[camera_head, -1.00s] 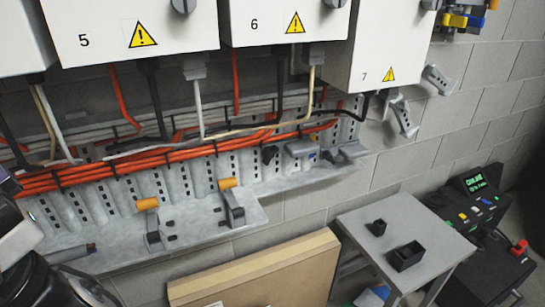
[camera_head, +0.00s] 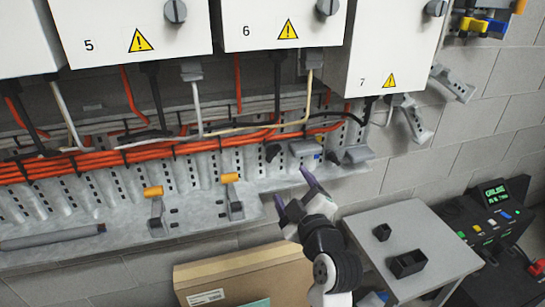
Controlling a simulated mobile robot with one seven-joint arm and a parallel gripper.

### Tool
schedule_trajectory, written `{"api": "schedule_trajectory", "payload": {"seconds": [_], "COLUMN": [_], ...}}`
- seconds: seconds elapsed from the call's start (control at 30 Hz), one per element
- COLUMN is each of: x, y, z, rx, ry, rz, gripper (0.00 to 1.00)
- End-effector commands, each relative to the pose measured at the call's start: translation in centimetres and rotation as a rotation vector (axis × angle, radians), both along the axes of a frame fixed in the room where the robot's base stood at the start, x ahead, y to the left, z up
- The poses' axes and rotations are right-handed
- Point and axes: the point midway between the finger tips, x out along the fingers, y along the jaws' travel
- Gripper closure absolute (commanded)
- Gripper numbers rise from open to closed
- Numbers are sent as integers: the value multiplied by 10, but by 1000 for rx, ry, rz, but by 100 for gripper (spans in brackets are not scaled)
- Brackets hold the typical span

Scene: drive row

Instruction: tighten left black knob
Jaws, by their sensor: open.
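A small black knob (camera_head: 272,153) is on the perforated metal rail below cabinet 6. A second dark knob (camera_head: 333,158) is to its right, beside a grey metal bracket. My gripper (camera_head: 293,190) is in the middle of the head view, below and slightly right of the left black knob in the picture. Its two purple-tipped fingers are spread, with nothing visible between them. The fingers point up toward the rail and look apart from both knobs. Their exact distance from the rail cannot be told.
Two clamps with orange handles (camera_head: 230,178) stand on the metal ledge (camera_head: 190,215) left of my gripper. Orange cables (camera_head: 130,157) run along the rail. A cardboard box (camera_head: 225,272) is below; a grey table (camera_head: 435,240) with black bins is at right.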

Motion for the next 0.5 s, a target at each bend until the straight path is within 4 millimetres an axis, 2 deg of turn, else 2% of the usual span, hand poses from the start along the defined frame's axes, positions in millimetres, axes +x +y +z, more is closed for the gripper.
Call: {"api": "schedule_trajectory", "payload": {"seconds": [0.07,0.17,0.27,0.5], "x": [1,9,25,75], "y": [-5,-2,4,21], "z": [-4,-4,-3,-1], "rx": [-13,-15,-14,-13], "ry": [14,15,15,15], "rz": [-3,-1,1,1], "gripper": [27,27,27,27]}}
